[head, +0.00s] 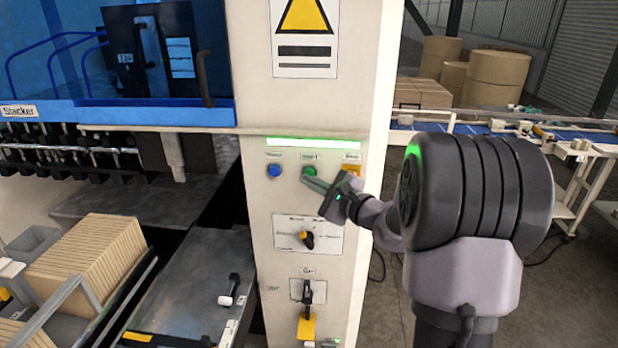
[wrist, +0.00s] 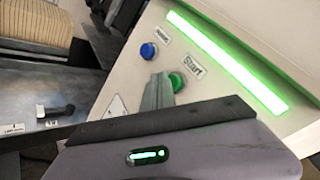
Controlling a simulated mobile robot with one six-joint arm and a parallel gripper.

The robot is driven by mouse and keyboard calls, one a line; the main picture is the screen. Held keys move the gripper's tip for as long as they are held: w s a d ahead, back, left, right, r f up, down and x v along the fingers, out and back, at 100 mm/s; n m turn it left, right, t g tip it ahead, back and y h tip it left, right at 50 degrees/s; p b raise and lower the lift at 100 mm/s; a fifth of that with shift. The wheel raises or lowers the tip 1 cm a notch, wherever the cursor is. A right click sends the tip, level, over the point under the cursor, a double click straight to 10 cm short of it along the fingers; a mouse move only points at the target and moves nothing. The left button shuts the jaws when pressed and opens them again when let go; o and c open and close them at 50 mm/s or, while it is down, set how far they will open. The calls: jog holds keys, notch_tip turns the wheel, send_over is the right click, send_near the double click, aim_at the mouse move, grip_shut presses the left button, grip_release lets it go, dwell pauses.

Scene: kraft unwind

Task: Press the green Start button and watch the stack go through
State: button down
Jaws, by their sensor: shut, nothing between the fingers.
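The green Start button (head: 309,171) is on the white control panel (head: 262,205), between a blue button (head: 274,170) and a yellow-orange button (head: 350,171). My gripper (head: 306,178) is shut and empty, with its fingertips at the lower edge of the green button. In the wrist view the shut fingers (wrist: 158,80) overlap the left side of the green button (wrist: 178,82), below its "Start" label. I cannot tell whether they touch it. A stack of brown sheets (head: 85,262) stands at the lower left of the machine.
A lit green bar (head: 312,143) runs above the buttons. Below them are a selector knob (head: 307,239) and a black lever switch with a yellow tag (head: 306,328). A conveyor (head: 590,136) and large paper rolls (head: 497,78) stand behind to the right.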

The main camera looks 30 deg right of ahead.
jog(key=shift+s+a, duration=0.2)
jog(key=shift+s, duration=0.1)
jog(key=shift+s+a+b, duration=0.65)
jog(key=shift+s+a, duration=0.05)
jog(key=shift+s, duration=0.35)
jog(key=shift+s+a+b, duration=0.6)
jog(key=shift+s+a, duration=0.1)
jog(key=shift+s, duration=0.3)
